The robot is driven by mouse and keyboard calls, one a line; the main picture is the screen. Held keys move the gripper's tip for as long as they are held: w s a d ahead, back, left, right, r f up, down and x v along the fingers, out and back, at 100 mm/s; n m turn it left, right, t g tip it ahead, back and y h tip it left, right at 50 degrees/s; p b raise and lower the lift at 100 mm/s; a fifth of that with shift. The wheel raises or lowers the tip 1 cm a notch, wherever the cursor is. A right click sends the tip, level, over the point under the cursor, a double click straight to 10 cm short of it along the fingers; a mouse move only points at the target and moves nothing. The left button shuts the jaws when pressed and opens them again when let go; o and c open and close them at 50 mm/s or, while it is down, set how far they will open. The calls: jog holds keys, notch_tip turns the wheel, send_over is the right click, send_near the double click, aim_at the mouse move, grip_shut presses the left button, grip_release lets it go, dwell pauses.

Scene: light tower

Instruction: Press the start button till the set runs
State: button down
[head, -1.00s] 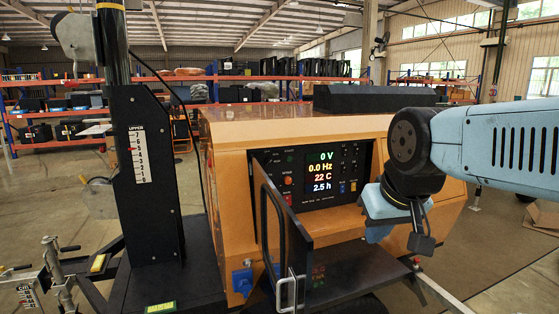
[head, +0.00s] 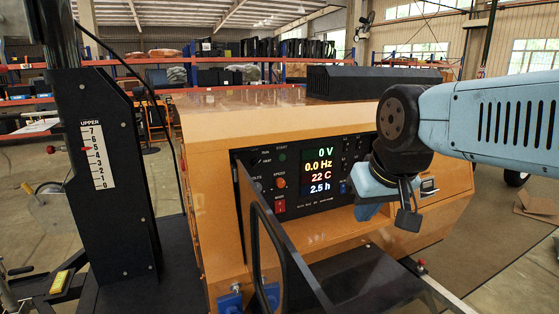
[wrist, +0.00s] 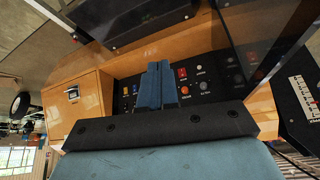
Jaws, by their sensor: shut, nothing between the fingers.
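The control panel (head: 305,206) is on the front of the orange generator set. Its lit display (head: 317,171) reads 0 V, 0.0 Hz, 22 C and 2.5 h. The small green start button (head: 282,157) sits under the START label, upper left of the display. My gripper (head: 368,211) is right of the display, apart from the start button. In the wrist view its blue fingers (wrist: 157,84) are together and empty in front of the panel. I cannot make out the start button there.
The dark panel door (head: 262,235) stands open left of and below the controls. A black mast (head: 103,170) with a scale stands at the left. A black shelf (head: 360,280) juts out below the panel. Open floor (head: 500,265) lies at the right.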

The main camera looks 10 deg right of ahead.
jog(key=w+f+m+t+y, duration=0.1)
jog(key=w+f+m+t, duration=0.2)
jog(key=w, duration=0.8)
jog(key=w+f+m+t+y, duration=0.2)
jog(key=w+m+t, duration=0.3)
jog(key=w, duration=0.7)
jog(key=w+f+m+t+y, duration=0.1)
jog(key=w+f+m+t, duration=0.2)
jog(key=w+m, duration=0.4)
jog(key=w+a, duration=0.1)
jog(key=w, duration=0.4)
jog(key=shift+w+f+t+y, duration=0.2)
jog(key=shift+f+t+y, duration=0.1)
jog(key=shift+f+t, duration=0.1)
jog(key=shift+r, duration=0.1)
